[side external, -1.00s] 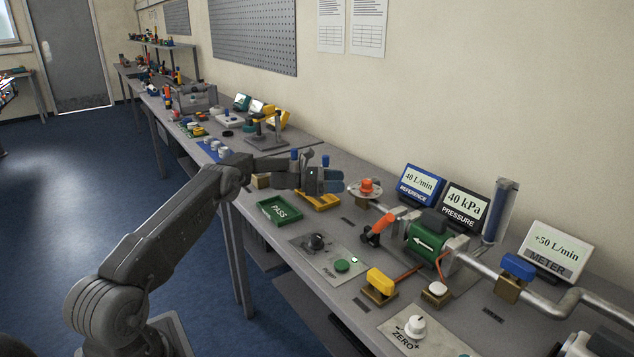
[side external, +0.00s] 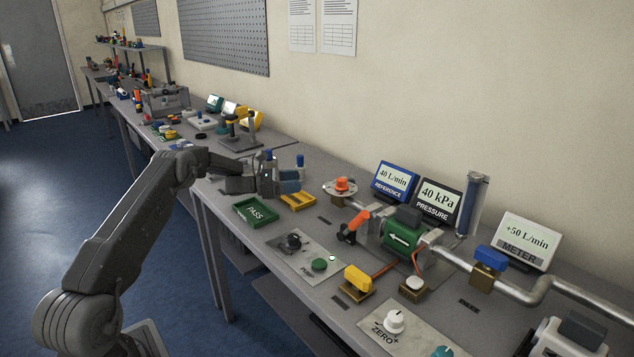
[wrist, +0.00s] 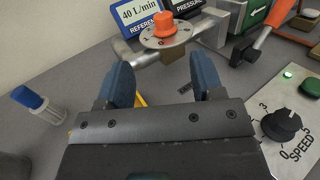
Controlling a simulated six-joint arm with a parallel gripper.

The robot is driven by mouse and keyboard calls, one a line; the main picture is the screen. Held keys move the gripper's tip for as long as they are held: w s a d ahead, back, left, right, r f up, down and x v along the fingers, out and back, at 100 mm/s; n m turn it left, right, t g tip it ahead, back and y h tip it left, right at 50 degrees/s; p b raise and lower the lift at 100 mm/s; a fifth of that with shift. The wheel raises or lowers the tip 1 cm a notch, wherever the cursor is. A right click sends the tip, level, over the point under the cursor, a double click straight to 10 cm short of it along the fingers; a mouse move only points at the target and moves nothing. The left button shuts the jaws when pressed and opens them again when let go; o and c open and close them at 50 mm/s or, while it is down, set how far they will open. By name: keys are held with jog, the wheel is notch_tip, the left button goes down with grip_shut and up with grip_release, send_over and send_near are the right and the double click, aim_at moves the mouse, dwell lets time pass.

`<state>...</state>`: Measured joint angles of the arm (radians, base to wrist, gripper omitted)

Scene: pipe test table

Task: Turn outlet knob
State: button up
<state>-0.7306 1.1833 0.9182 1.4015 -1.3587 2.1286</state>
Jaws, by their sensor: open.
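The orange knob (side external: 341,184) sits on a round, marked plate at the left end of the pipe. I take it for the outlet knob, as the small label by it is too small to read. In the wrist view the orange knob (wrist: 165,26) stands upright beyond the fingers, with numbers on its plate. My gripper (side external: 291,180) is left of the knob, above the table near the yellow tray. In the wrist view my gripper (wrist: 163,83) has its two blue fingers apart with nothing held between them. The knob is clear of both fingers.
A blue-capped vial (wrist: 40,103) stands left of the fingers. The yellow tray (side external: 298,201) and green PASS tray (side external: 255,212) lie near the gripper. The black speed knob (wrist: 282,125), red-handled valve (side external: 353,228) and green pump (side external: 406,241) are to the right. The reference display (side external: 394,181) stands behind.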

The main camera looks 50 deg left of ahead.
aim_at(337, 189)
jog(key=s+d+n+t+y, duration=0.2)
jog(key=s+d+n+y, duration=0.1)
jog(key=d+n+y, duration=0.15)
jog(key=shift+m+y, duration=0.45)
jog(key=x, duration=1.4)
jog(key=shift+w+a+f, duration=0.1)
jog(key=shift+f, duration=0.15)
jog(key=shift+c, duration=0.2)
jog(key=c, duration=0.9)
